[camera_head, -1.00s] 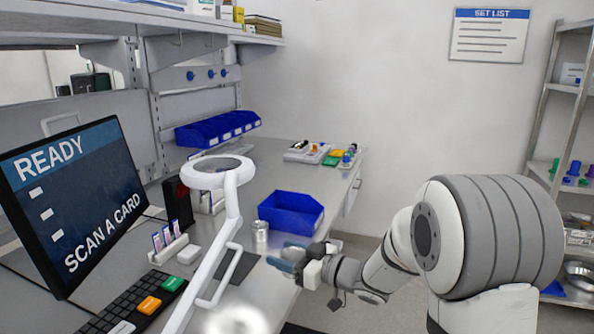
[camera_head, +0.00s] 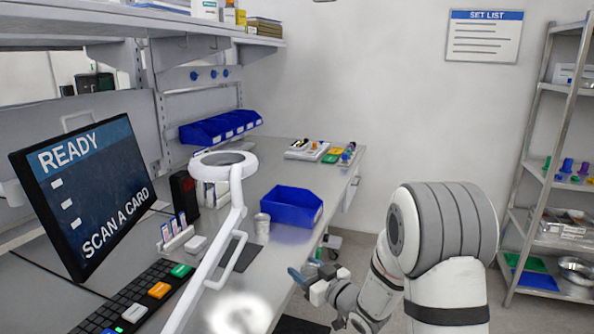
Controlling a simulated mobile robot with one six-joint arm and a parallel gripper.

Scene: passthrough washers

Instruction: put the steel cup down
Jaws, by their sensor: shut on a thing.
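A small pale grey, cylindrical cup (camera_head: 262,223) stands upright on the bench, just left of the blue bin; in the earlier frame it looks metallic. My gripper (camera_head: 302,275) has blue fingers and is at the front edge of the bench, right of and nearer than this cup, and apart from it. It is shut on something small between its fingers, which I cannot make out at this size. My own arm hides part of the area behind it.
The blue bin (camera_head: 291,207) stands on the bench (camera_head: 268,262). A white ring lamp (camera_head: 223,160) on a bent arm rises left of the cup. A monitor (camera_head: 85,195) and keyboard (camera_head: 140,298) are at left. Bare bench lies between cup and front edge.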

